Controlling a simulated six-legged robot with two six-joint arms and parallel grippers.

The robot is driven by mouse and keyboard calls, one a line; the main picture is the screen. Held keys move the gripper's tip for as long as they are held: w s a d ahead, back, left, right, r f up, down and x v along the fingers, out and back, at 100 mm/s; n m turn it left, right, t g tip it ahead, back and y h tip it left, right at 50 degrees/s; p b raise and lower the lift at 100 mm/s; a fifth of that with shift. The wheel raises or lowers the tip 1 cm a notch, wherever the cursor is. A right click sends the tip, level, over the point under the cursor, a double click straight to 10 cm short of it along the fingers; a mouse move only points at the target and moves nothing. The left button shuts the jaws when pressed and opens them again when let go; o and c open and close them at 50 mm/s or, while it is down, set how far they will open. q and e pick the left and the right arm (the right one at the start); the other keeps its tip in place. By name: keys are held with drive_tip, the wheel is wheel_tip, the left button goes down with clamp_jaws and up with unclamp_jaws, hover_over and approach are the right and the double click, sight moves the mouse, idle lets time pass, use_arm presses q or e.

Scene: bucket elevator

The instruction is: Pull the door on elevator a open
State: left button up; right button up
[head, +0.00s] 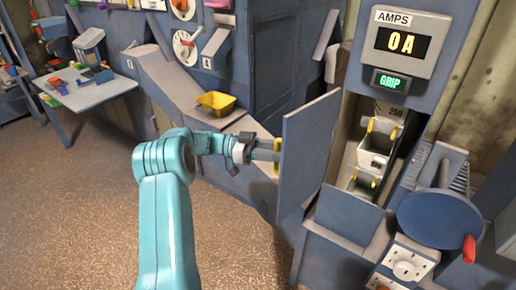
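The elevator door (309,150) is a blue-grey panel, swung out to the left of the elevator opening. It stands open, and white buckets (372,161) with yellow parts show in the shaft behind it. A yellow handle (277,144) is on the door's outer face, at its left side. My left arm comes in from the lower left. My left gripper (274,156) is at the handle, with its fingers close together around it. The handle shows above and below the fingers. My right gripper is out of view.
A blue handwheel (440,220) with a red knob stands at the right. A yellow tray (216,103) sits on the ledge behind my arm. The brown floor at left is clear.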

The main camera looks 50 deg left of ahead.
use_arm(q)
drive_tip(key=p+v, duration=0.1)
drive_tip(key=v, duration=1.4)
drive_tip(key=shift+w+f, duration=0.1)
drive_tip(key=shift+f, duration=0.05)
